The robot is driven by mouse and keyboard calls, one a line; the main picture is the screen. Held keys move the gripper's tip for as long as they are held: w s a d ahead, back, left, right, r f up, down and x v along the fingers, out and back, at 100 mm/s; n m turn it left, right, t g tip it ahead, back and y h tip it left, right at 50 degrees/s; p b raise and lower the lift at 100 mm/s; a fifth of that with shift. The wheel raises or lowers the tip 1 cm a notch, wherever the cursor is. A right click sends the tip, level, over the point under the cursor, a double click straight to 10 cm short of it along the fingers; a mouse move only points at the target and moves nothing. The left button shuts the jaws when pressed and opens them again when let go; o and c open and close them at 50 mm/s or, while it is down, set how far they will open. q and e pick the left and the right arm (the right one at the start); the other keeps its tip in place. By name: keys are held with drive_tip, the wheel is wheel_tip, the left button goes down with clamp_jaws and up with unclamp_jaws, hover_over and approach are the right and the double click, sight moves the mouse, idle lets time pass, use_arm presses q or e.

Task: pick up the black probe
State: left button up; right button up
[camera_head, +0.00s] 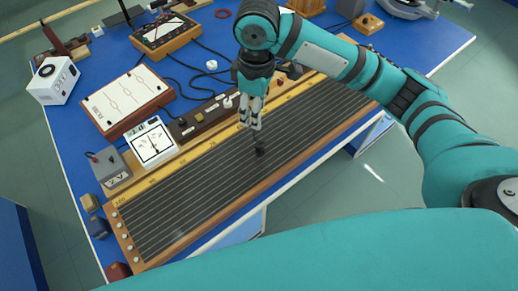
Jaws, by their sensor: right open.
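A small black piece, which looks like the black probe (260,151), stands on the long dark lined board with a wooden frame (188,222). It is small in the picture, so its exact shape is hard to tell. My right gripper (250,127) points down just behind and above it, near the board's back edge. Its fingers are apart, with nothing seen between them, and they appear clear of the black piece. My left gripper is out of view.
On the blue bench (68,150), a meter (151,143), a white-topped wooden box (127,100) and a dark strip with knobs (205,118) stand behind the board. Black cables (185,82) run between devices. The board's surface around the black piece is clear.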

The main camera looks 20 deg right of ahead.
drive_tip(key=p, duration=0.2)
approach(259, 144)
drive_tip(key=f, duration=0.6)
drive_tip(key=shift+a, duration=0.25)
drive_tip(key=shift+s+d+f+p, duration=0.15)
drive_tip(key=shift+f+p, duration=0.5)
drive_tip(key=shift+f, duration=2.05)
drive_tip(key=shift+r, duration=0.1)
clamp_jaws()
